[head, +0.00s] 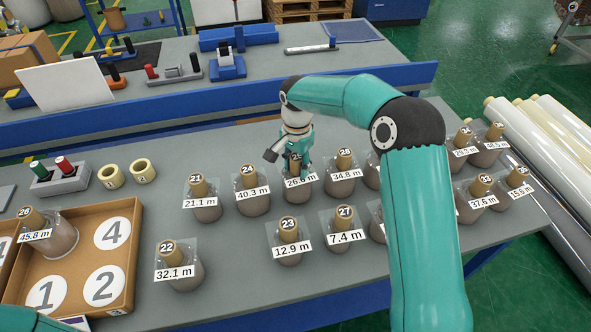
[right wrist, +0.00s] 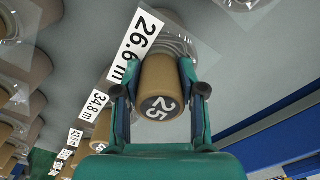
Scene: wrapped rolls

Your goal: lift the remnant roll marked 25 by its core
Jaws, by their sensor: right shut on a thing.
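The remnant roll marked 25 (head: 299,193), with a 26.6 m label, is in the back row on the grey table in the head view, partly hidden by my right gripper (head: 295,157). In the right wrist view its brown core (right wrist: 157,80) with the black 25 disc sits between the two fingers of my right gripper (right wrist: 159,92). The fingers are shut on the core from both sides. The clear wrap and label hang beside the core. I cannot tell whether the roll's base is clear of the table. My left gripper is not in view.
Roll 24 (head: 250,195) and the 34.8 m roll (head: 343,181) stand close on either side, with rolls 23 (head: 289,245) and 27 (head: 345,239) in front. A brown tray (head: 127,262) with numbered circles is at left, with roll 26 (head: 57,238) in it. A blue rail (head: 150,120) runs behind.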

